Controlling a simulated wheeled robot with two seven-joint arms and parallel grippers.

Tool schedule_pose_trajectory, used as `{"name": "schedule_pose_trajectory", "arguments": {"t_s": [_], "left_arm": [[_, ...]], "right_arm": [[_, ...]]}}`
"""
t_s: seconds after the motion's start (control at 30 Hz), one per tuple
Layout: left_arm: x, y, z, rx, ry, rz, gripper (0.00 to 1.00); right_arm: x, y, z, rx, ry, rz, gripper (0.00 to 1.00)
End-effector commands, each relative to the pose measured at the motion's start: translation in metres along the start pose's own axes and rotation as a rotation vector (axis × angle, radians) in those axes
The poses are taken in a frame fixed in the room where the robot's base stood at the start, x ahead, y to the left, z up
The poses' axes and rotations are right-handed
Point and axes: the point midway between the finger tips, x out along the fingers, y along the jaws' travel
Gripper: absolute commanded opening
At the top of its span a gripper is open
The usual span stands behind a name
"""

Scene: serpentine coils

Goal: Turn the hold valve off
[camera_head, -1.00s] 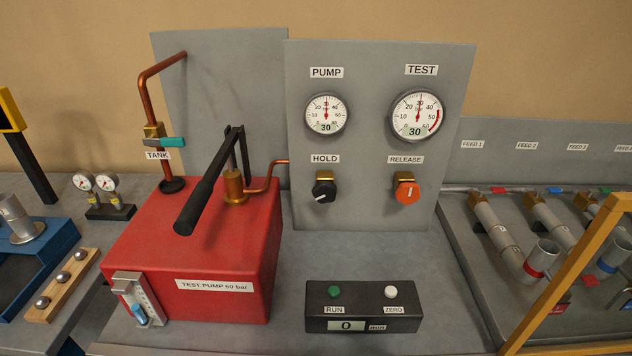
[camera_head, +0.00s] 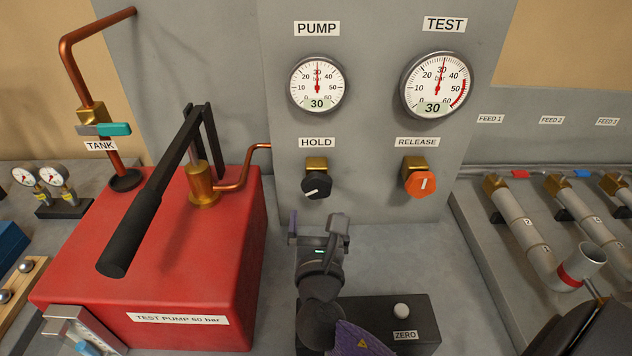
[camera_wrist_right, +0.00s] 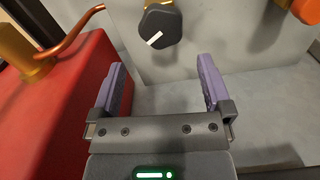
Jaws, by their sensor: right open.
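The hold valve (camera_head: 317,185) is a black knob on a brass fitting under the HOLD label (camera_head: 317,143) on the grey panel. Its white mark points left and slightly down. In the right wrist view the black knob (camera_wrist_right: 160,28) is at top centre, beyond the fingertips, with its white mark tilted. My right gripper (camera_head: 318,222) is open and empty below the knob, apart from it. In the wrist view its purple fingers (camera_wrist_right: 160,80) stand wide apart with nothing between them. My left gripper is not in view.
The orange release knob (camera_head: 420,184) is right of the hold valve. The red test pump (camera_head: 180,290) with its long black lever (camera_head: 150,205) and a copper pipe (camera_head: 240,170) stands at left. The PUMP (camera_head: 317,85) and TEST (camera_head: 436,85) gauges read 30. My arm partly covers the black button box (camera_head: 420,320).

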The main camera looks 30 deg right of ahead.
Motion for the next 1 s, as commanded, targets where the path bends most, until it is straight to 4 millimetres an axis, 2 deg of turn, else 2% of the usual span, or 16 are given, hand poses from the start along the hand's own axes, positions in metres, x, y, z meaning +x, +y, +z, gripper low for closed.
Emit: {"name": "schedule_pose_trajectory", "arguments": {"t_s": [0.3,0.4,0.6,0.83,1.0], "left_arm": [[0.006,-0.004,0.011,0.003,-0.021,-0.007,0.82],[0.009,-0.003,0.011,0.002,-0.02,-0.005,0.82],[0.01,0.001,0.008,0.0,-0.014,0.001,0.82],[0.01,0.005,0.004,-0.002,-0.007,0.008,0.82],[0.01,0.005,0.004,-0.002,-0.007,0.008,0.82]], "right_arm": [[0.068,0.0,0.002,-0.001,-0.004,-0.002,1.0],[0.082,0.0,0.001,0.001,-0.002,-0.001,1.0],[0.096,-0.001,0.002,0.002,0.001,-0.002,1.0],[0.096,-0.001,0.002,0.002,0.001,-0.002,1.0],[0.096,-0.001,0.002,0.003,0.001,-0.002,0.64]]}}
